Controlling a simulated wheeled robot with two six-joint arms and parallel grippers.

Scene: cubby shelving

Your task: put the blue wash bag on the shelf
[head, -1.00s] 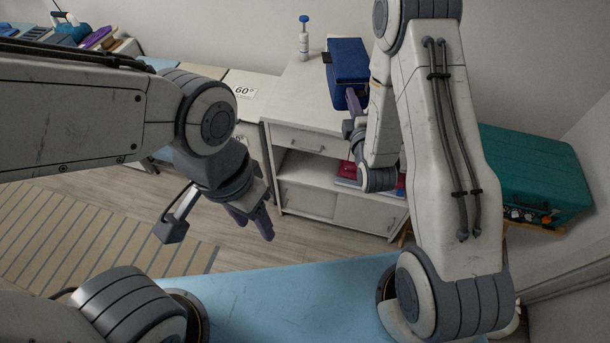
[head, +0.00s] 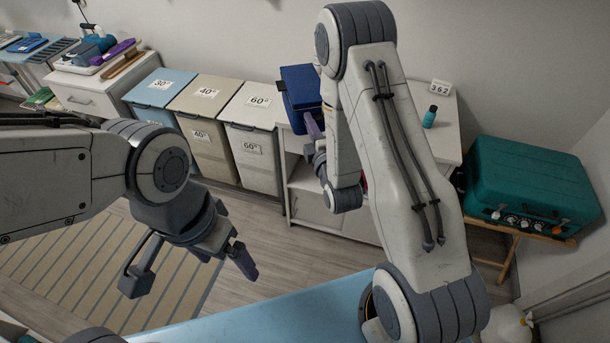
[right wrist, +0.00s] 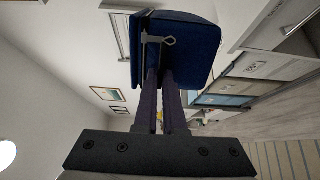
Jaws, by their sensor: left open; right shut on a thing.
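The blue wash bag (head: 300,92) is held up in front of the wall, at the left end of the white cabinet (head: 443,146). My right gripper (head: 314,128) is shut on it, and the bag also fills the top middle of the right wrist view (right wrist: 185,45), beyond the two close fingers (right wrist: 165,85). The cabinet's open shelf bay (head: 303,178) is mostly hidden behind my right arm. My left gripper (head: 232,262) is open and empty, above the floor and the blue surface's edge.
Several lidded bins (head: 199,95) stand left of the cabinet. A teal bottle (head: 430,117) and a number display (head: 440,87) stand on the cabinet top. A teal case (head: 530,185) sits on a wooden stand at the right. A light blue surface (head: 270,315) is in front.

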